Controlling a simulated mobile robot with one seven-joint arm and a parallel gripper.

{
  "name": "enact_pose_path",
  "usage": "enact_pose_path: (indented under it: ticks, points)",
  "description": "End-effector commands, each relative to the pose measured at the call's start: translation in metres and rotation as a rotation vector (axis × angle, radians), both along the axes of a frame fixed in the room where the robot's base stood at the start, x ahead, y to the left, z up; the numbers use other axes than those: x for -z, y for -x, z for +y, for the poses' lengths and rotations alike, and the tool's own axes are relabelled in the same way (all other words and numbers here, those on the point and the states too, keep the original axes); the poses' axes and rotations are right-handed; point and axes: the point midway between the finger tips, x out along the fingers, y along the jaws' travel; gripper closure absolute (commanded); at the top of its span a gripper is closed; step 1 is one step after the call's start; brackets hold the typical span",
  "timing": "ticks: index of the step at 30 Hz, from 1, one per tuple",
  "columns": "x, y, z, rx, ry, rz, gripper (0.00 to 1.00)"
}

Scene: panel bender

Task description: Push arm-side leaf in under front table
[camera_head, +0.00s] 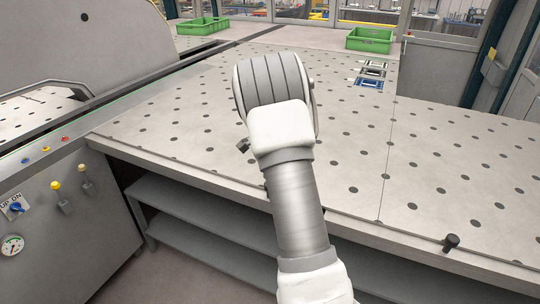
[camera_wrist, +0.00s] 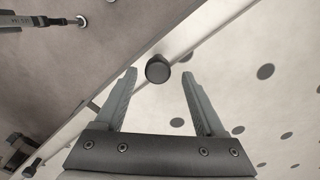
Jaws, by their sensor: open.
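The front table (camera_head: 190,110) is a pale perforated top with a seam running front to back. A dark knob (camera_head: 451,242) stands at the front edge of its right-hand section (camera_head: 460,160). I cannot tell for sure which section is the arm-side leaf. My arm reaches over the table in the head view and hides most of my gripper there. In the wrist view my gripper (camera_wrist: 158,100) is open and empty. A round dark knob (camera_wrist: 157,69) shows between and beyond its fingertips, apart from both, beside a pale strip.
A control panel (camera_head: 60,215) with knobs and a gauge stands at the left. Grey shelves (camera_head: 200,220) lie under the table. Green crates (camera_head: 369,40) and small dark frames (camera_head: 372,72) sit at the back. The right part of the tabletop is clear.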

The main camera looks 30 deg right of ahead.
Motion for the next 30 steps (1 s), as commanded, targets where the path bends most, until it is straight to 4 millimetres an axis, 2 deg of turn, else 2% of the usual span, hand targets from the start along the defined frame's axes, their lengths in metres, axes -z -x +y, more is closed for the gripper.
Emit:
enact_pose_path:
  ticks: [12,18,24,30]
  points:
    - [-0.098,-0.001,0.0,-0.002,0.004,-0.007,0.28]
    - [-0.139,-0.001,0.0,0.0,0.003,-0.006,0.28]
    - [-0.16,-0.001,-0.001,0.0,0.003,-0.005,0.28]
    - [-0.164,0.0,0.0,0.001,0.002,-0.003,0.28]
